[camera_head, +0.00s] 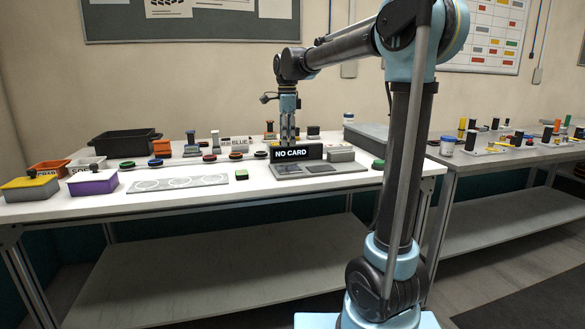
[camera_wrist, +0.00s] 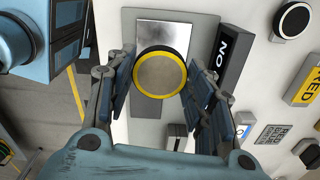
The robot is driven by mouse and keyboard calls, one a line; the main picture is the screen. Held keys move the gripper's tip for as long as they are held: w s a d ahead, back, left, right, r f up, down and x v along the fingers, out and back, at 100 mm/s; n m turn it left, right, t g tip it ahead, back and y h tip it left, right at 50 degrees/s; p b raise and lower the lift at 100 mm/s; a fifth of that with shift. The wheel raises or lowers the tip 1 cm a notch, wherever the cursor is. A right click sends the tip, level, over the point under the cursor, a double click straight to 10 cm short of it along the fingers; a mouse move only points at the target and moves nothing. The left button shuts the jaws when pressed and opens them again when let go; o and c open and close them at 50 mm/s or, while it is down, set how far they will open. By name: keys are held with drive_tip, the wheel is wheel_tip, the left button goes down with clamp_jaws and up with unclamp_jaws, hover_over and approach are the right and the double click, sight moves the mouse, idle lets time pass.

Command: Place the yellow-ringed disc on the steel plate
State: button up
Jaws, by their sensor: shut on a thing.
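The yellow-ringed disc (camera_wrist: 160,75) has a grey-brown face and a yellow rim. It sits between the two fingers of my gripper (camera_wrist: 158,90) in the wrist view, with a finger pad against each side. The shiny steel plate (camera_wrist: 150,31) lies beyond the disc, which covers part of it. I cannot tell the height of the gap between them. In the head view my gripper (camera_head: 288,138) points down above the black NO CARD sign (camera_head: 293,152); the disc cannot be made out there.
The NO CARD sign also stands right of the disc in the wrist view (camera_wrist: 231,58). A grey panel with round outlines (camera_head: 178,183), several coloured discs and a black bin (camera_head: 122,146) are further left on the table.

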sight(288, 168)
drive_tip(key=shift+w+a, duration=0.15)
drive_tip(key=shift+w, duration=0.15)
drive_tip(key=shift+w+d, duration=0.1)
drive_tip(key=shift+d, duration=0.1)
drive_tip(key=shift+r, duration=0.35)
drive_tip(key=shift+d+f, duration=0.1)
drive_tip(key=shift+f, duration=4.9)
drive_tip(key=shift+f, duration=0.1)
drive_tip(key=o, duration=1.1)
drive_tip(key=shift+c, duration=0.2)
